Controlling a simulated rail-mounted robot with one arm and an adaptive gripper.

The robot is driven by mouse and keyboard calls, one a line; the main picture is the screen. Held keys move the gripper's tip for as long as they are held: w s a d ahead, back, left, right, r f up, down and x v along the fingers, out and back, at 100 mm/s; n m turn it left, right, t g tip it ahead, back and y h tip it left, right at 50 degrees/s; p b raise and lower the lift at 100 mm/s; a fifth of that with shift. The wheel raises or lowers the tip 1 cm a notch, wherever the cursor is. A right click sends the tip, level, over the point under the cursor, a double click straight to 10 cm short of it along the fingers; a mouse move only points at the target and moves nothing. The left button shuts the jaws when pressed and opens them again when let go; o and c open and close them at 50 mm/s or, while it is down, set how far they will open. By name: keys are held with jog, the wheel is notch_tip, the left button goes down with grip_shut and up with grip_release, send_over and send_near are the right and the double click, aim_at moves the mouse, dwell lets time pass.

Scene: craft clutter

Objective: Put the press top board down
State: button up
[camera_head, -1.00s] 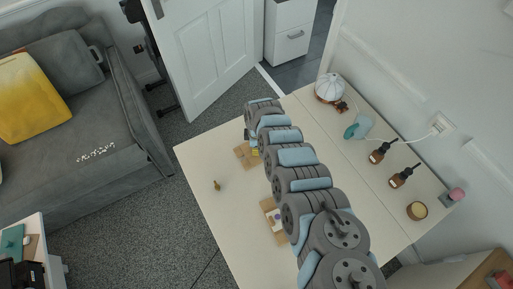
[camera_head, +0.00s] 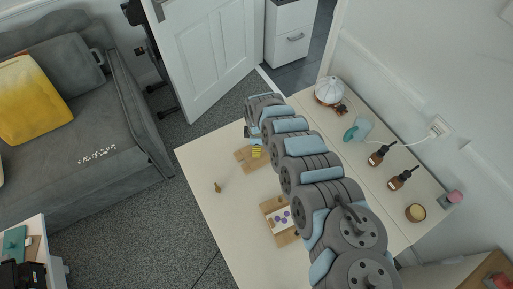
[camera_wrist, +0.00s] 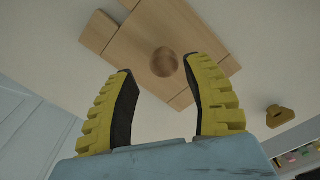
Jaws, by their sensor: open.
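The press top board, a light wooden board with a round knob, lies on the pale table in the head view (camera_head: 243,163), partly hidden by my arm. In the wrist view the board (camera_wrist: 125,45) shows ahead of my fingers. Its knob (camera_wrist: 164,64) appears between the two fingertips, with no finger visibly touching it. My gripper (camera_wrist: 158,66) is open, with yellow ribbed fingers spread and nothing held. In the head view my gripper (camera_head: 257,152) is over the board's right part. The gap between fingers and knob is hard to judge.
Another wooden board (camera_head: 291,238) with a white sheet and purple dots lies nearer on the table. A small brass-coloured piece (camera_head: 217,187) stands to the left. Brown bottles (camera_head: 377,155), a white domed item (camera_head: 328,88) and a round tin (camera_head: 415,212) stand at right. The table's left is mostly clear.

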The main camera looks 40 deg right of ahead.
notch_tip(320, 180, up, 8)
jog(key=shift+r+p, duration=0.25)
jog(key=shift+p, duration=0.1)
dwell(0.4)
jog(key=shift+s, duration=0.15)
